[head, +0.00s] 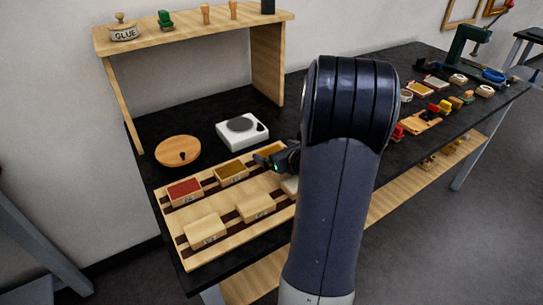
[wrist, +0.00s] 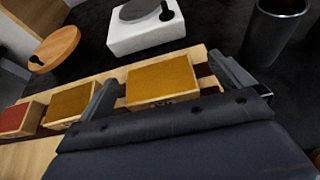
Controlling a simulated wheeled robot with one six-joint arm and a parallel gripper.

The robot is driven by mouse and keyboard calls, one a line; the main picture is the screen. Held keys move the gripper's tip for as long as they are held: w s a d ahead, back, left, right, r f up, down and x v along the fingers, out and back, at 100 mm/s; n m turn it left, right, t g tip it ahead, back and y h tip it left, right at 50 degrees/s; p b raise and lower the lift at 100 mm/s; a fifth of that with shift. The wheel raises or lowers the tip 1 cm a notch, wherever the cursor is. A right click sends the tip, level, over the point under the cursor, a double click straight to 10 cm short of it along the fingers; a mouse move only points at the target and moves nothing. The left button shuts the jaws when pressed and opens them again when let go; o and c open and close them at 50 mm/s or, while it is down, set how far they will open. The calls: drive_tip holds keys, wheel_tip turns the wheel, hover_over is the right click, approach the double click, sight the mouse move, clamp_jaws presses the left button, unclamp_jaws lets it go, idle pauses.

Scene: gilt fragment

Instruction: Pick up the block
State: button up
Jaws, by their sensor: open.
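My gripper (head: 276,161) is open at the back right of the wooden tray (head: 228,247). In the wrist view my gripper (wrist: 166,72) has one finger on each side of a block with a gold-brown top (wrist: 163,80). I cannot tell whether the fingers touch it or how low they reach. That block shows partly in the head view (head: 268,150), behind my gripper. A second gold-brown block (head: 231,172) and a red-topped block (head: 184,190) stand to its left.
A white scale (head: 242,131) and a round wooden lid (head: 178,151) lie behind the tray. A dark cup (wrist: 274,32) stands right of my gripper in the wrist view. A wooden shelf (head: 190,30) rises at the back. My arm hides the middle of the bench.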

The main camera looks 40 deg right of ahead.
sight(270, 150)
drive_tip(key=x, duration=0.4)
drive_tip(key=shift+w+a+f, duration=0.15)
drive_tip(key=shift+a+f, duration=0.1)
drive_tip(key=shift+f, duration=0.05)
drive_tip(key=c, duration=1)
